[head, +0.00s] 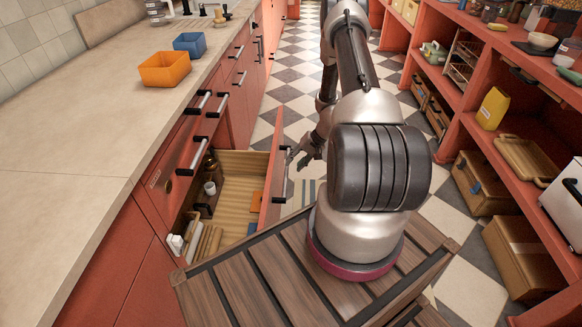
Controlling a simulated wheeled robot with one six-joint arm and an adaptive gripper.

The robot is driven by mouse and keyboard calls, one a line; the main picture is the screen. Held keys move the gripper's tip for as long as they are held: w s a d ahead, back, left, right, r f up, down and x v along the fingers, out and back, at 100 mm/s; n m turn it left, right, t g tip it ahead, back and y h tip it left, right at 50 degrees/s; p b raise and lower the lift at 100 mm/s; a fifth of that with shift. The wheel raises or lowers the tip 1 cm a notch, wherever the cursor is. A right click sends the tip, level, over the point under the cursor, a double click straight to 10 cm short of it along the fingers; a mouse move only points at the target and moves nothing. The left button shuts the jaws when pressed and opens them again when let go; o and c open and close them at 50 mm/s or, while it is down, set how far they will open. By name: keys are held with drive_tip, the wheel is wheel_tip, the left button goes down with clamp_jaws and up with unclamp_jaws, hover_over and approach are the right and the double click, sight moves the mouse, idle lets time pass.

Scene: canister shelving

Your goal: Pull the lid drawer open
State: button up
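A drawer with a red front (272,170) stands pulled out from the left counter, open at the top. Its pale wooden inside (236,190) shows. A dark bar handle (282,176) is on the outer face of its front. My gripper (295,158) is at the far upper end of this handle, with its fingers pointing left toward it. The fingers are small and dark here, so I cannot tell whether they touch or close on the handle. No separate lid can be made out for certain in the drawer.
The drawer holds a dark bottle (209,164), a white jar (210,188), an orange item (256,202) and pale rolls. Orange (165,72) and blue (190,44) bins stand on the counter (90,110). Red shelving (455,95) lines the right. Checkered floor (300,45) is clear beyond.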

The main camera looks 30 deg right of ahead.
drive_tip(key=v, duration=0.7)
drive_tip(key=shift+r, duration=0.3)
drive_tip(key=shift+s+d, duration=0.1)
